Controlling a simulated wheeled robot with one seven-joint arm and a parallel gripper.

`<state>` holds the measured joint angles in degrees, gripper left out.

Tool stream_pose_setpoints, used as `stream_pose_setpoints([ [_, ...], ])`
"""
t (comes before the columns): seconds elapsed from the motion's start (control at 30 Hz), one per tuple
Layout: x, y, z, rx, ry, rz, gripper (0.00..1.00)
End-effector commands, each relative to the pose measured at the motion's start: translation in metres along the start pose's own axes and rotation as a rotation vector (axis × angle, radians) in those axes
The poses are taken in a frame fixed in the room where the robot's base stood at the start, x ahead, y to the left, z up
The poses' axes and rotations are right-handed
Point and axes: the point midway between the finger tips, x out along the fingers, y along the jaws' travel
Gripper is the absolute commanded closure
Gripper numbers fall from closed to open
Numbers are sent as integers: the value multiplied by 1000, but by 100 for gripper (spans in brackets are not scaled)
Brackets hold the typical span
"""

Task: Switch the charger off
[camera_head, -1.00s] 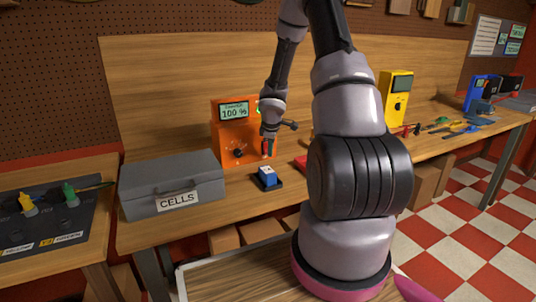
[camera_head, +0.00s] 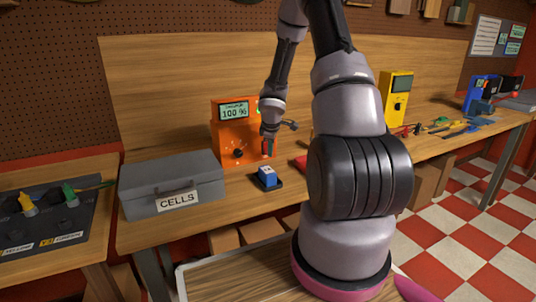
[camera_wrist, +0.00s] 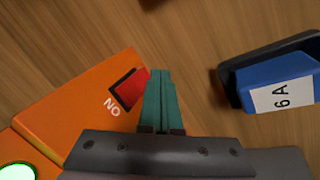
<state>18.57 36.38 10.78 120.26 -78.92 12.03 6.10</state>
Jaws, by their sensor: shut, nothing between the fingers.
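The orange charger (camera_head: 232,135) stands on the bench, its display reading 100 %. In the wrist view the charger (camera_wrist: 75,110) shows a red switch (camera_wrist: 130,88) near its edge, marked "ON", and a lit green lamp (camera_wrist: 16,171). My gripper (camera_head: 268,150) is at the charger's right front. In the wrist view the green fingers of my gripper (camera_wrist: 160,75) are together and empty, just beside the red switch. I cannot tell whether they touch it.
A grey box labelled CELLS (camera_head: 165,180) stands at left. A yellow device (camera_head: 397,95) is farther right.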

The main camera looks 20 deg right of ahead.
Motion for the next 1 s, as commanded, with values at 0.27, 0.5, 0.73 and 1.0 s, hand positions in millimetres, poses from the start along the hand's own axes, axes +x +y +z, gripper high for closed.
stream_pose_setpoints([
  [0.27,5,4,-4,0,0,0,100],
  [0.5,5,4,-4,0,0,0,100],
  [0.73,6,5,-5,0,0,0,100],
  [1.0,9,6,-6,0,0,0,100],
])
